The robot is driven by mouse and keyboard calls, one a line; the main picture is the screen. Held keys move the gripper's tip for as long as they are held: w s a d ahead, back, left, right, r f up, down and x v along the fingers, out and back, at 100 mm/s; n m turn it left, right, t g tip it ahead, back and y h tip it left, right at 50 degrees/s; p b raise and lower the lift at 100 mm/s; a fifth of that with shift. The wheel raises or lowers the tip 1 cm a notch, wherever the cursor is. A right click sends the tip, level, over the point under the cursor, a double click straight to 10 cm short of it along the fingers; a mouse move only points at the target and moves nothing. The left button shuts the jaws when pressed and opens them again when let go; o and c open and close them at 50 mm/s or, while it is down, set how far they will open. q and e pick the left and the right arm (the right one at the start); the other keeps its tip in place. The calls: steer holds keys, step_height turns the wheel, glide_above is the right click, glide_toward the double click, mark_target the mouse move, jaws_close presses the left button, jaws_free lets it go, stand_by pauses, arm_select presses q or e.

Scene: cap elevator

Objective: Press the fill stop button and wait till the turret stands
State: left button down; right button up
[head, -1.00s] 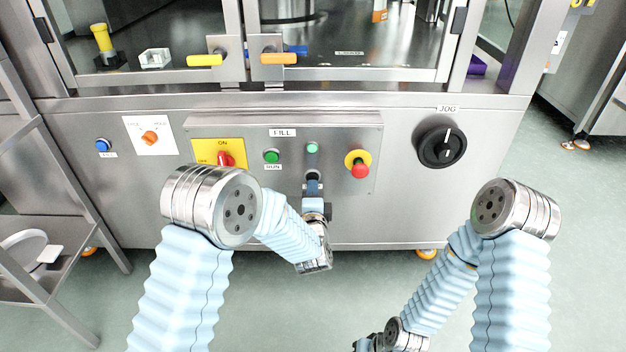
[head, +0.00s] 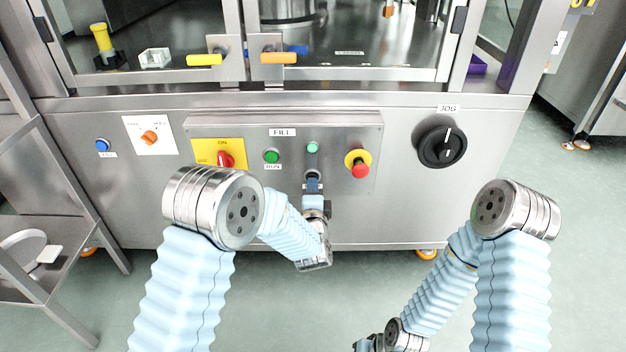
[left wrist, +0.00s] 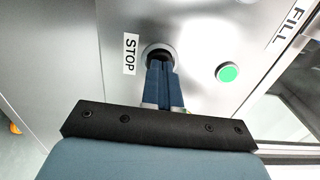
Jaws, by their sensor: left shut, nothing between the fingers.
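The FILL panel (head: 345,128) is on the machine front. In the left wrist view the stop button (left wrist: 158,52), dark in a grey ring, sits beside the STOP label (left wrist: 130,54). My left gripper (head: 312,180) is shut and empty, its fingertips at the button and covering part of it. In the left wrist view the fingers (left wrist: 163,72) overlap the button; I cannot tell how far it is pressed in. Behind the glass, a metal cylinder (head: 287,8), perhaps part of the turret, is cut off by the top edge.
A green lamp (head: 313,148) is just above my left gripper. The black JOG dial (head: 441,147) is further right. A metal shelf (head: 45,290) stands at the left.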

arm_select(q)
steer(key=shift+w, duration=0.5)
stand_by(0.4)
steer(key=shift+s, duration=2.8)
steer(key=s+a+f+n+g+h, duration=0.1)
steer(key=s+a+f+n+g, duration=0.2)
steer(key=f, duration=0.4)
steer(key=s+a+f+n+g, duration=0.3)
steer(key=f, duration=0.3)
steer(key=s+a+f+n+g+h, duration=0.1)
steer(key=s+a+f+n+g, duration=0.2)
steer(key=f, duration=0.4)
steer(key=s+a+f+n+g+h, duration=0.1)
steer(key=s+f+n+g, duration=0.3)
steer(key=s, duration=0.6)
steer(key=s+a+f+n+g+h, duration=0.1)
steer(key=s+f+n+g, duration=0.3)
steer(key=s, duration=0.6)
steer(key=n, duration=0.2)
steer(key=shift+s+a+n, duration=0.4)
steer(key=shift+w, duration=0.1)
